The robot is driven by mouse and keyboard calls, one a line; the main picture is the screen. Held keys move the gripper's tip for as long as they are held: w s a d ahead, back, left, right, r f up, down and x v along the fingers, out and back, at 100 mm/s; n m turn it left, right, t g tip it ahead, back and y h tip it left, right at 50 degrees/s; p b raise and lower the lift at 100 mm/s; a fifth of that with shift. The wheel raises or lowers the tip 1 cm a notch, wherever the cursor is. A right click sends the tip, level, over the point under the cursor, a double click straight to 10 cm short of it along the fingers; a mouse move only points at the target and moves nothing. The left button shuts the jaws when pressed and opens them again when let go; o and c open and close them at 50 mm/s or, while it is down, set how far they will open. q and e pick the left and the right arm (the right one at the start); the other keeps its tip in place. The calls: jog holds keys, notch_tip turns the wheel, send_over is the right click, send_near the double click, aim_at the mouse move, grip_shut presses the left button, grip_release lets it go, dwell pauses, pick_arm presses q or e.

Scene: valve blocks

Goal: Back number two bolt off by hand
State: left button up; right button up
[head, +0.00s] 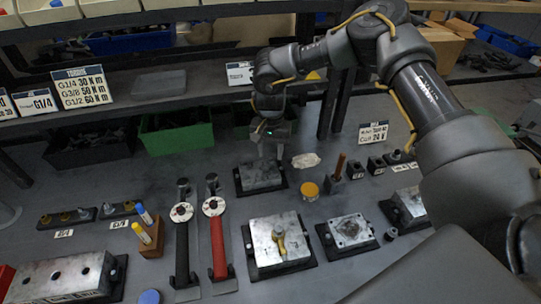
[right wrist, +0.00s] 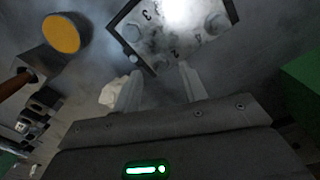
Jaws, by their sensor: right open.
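A metal valve block (head: 258,177) sits on a dark base at the centre back of the table. My right gripper (head: 271,147) is just above its back edge, pointing down. In the right wrist view the block's top (right wrist: 178,38) shows bolt heads and small stamped numbers; one bolt head (right wrist: 217,24) is at the right and another (right wrist: 131,33) at the left. I cannot surely tell which is number two. The right gripper's two pale fingers (right wrist: 160,88) are apart with nothing between them, near the block's edge. My left gripper is not in view.
A yellow-lidded tin (head: 309,191) and a pale rag (head: 305,160) lie right of the block. Black and red torque wrenches (head: 216,232) lie in front. More valve blocks (head: 280,241) stand nearer. A green bin (head: 176,138) and a shelf are behind.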

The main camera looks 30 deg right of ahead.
aim_at(271, 160)
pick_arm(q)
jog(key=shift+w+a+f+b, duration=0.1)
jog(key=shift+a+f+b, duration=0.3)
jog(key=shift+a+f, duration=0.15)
pick_arm(e)
notch_tip(271, 160, up, 9)
jog(key=shift+f, duration=0.15)
